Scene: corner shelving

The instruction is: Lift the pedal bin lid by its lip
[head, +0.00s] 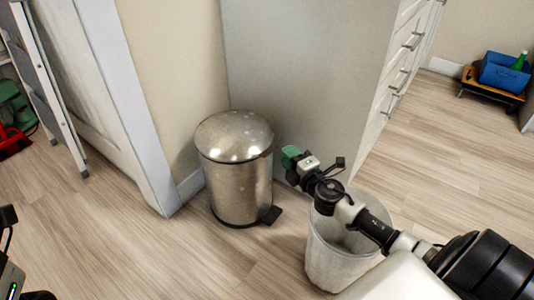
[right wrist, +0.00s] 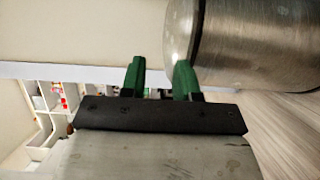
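The pedal bin (head: 238,182) is a brushed steel cylinder standing on the floor near the wall corner. Its domed lid (head: 234,134) is shut, and a black pedal (head: 270,215) sticks out at its base. My right gripper (head: 290,155) has green fingertips and is just right of the lid in the head view. In the right wrist view the two green fingers (right wrist: 160,78) are apart with nothing between them. The bin body (right wrist: 262,42) and lid edge (right wrist: 182,28) are just beyond the right-hand finger; contact cannot be told. Part of my left gripper (head: 22,258) shows at the left edge.
A white open waste basket (head: 325,255) stands right of the pedal bin, under my right arm. A grey cabinet side (head: 295,75) rises behind. A stepladder (head: 45,75) leans at the left. A blue crate (head: 503,73) sits far right. Floor in front of the bin is clear.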

